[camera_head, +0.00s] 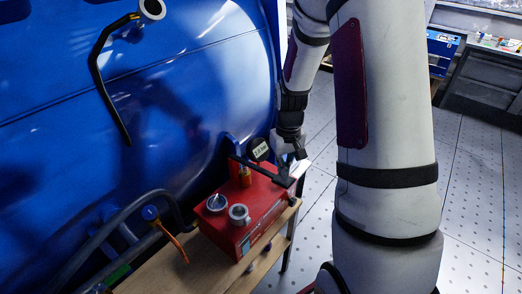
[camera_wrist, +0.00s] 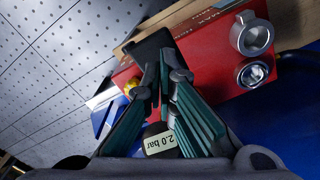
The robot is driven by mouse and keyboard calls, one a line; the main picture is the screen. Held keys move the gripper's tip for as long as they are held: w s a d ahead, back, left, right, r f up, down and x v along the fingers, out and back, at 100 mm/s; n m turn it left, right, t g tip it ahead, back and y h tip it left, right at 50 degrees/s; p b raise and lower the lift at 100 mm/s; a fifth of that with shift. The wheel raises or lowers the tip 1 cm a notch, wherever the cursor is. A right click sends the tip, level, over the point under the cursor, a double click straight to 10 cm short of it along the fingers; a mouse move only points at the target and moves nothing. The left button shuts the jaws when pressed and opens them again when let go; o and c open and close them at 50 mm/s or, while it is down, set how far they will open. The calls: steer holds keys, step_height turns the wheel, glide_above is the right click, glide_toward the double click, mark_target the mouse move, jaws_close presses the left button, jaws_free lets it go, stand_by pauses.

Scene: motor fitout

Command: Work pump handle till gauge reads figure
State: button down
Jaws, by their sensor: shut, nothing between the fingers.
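The red pump box (camera_head: 262,208) stands on a wooden bench; the wrist view shows its red face (camera_wrist: 215,45). A black handle bar (camera_head: 262,172) runs across its top, with its dark end (camera_wrist: 150,45) near my fingertips. A black round piece (camera_head: 258,149) carries a label reading "2.0 bar" (camera_wrist: 160,143). Two silver round fittings sit on top: a ring (camera_head: 239,213) and a dial-like one (camera_head: 216,202); I cannot read any needle. My gripper (camera_wrist: 165,72) is shut and empty, beside the handle's end; whether it touches is unclear. It also shows in the head view (camera_head: 299,153).
A large blue tank (camera_head: 190,80) fills the left, close behind the pump. The wooden bench (camera_head: 165,272) extends left, near dark pipes (camera_head: 95,245) and an orange-handled valve (camera_head: 172,240). Perforated floor (camera_head: 465,200) lies open at right. Shelving (camera_head: 485,75) stands behind.

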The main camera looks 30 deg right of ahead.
step_height(320, 180, down, 7)
steer(key=w+b, duration=0.1)
steer(key=b, duration=0.1)
steer(key=r+p, duration=0.1)
steer(key=r, duration=0.1)
steer(key=r+p, duration=0.1)
steer(key=r, duration=0.1)
steer(key=s+r+p, duration=0.1)
steer(key=r, duration=0.2)
steer(key=shift+r, duration=0.35)
stand_by(1.0)
steer(key=shift+r+p, duration=1.1)
steer(key=shift+r, duration=1.35)
